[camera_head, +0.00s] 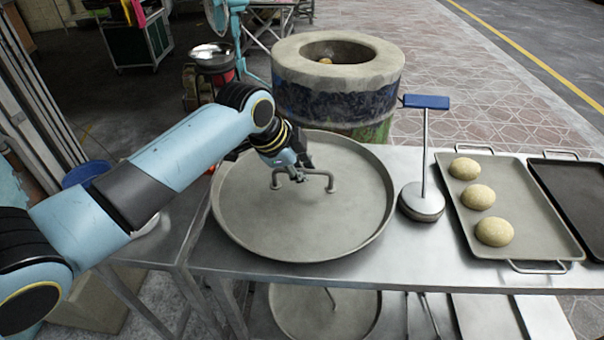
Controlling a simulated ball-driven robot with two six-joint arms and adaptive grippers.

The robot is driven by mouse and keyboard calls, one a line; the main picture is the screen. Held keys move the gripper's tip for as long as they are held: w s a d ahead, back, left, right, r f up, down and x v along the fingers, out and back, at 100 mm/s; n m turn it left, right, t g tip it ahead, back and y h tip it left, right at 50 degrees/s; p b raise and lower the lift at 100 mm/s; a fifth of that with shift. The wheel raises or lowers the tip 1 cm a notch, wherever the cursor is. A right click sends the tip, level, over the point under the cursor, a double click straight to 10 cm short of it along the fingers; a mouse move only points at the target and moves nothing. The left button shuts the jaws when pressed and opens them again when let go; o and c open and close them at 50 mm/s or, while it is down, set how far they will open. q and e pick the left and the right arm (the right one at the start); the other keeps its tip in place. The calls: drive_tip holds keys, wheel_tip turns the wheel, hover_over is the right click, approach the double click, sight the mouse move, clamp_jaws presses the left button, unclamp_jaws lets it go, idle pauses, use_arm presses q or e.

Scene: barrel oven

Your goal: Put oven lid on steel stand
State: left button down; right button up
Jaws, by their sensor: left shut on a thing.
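The oven lid (320,225) is a large round grey metal disc with a raised rim and a bar handle (318,175) across its middle. It is over the left end of the steel stand (420,245), and its left edge reaches past the stand's left end. I cannot tell whether it rests flat on the top. My left gripper (296,172) is shut on the left part of the handle. The barrel oven (340,100) stands behind the stand with its round mouth open. My right gripper is not in view.
A blue-handled press (422,195) stands just right of the lid. A tray (520,225) holds three dough balls (478,197). A dark tray (580,190) lies at the far right. A lower shelf shows beneath the stand, and a metal bowl (212,55) is at the back left.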

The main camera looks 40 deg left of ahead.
use_arm(q)
drive_tip(key=shift+w+f, duration=0.1)
drive_tip(key=shift+f, duration=0.6)
drive_tip(key=c, duration=1.4)
unclamp_jaws()
drive_tip(key=p+v, duration=0.1)
drive_tip(key=v, duration=1.1)
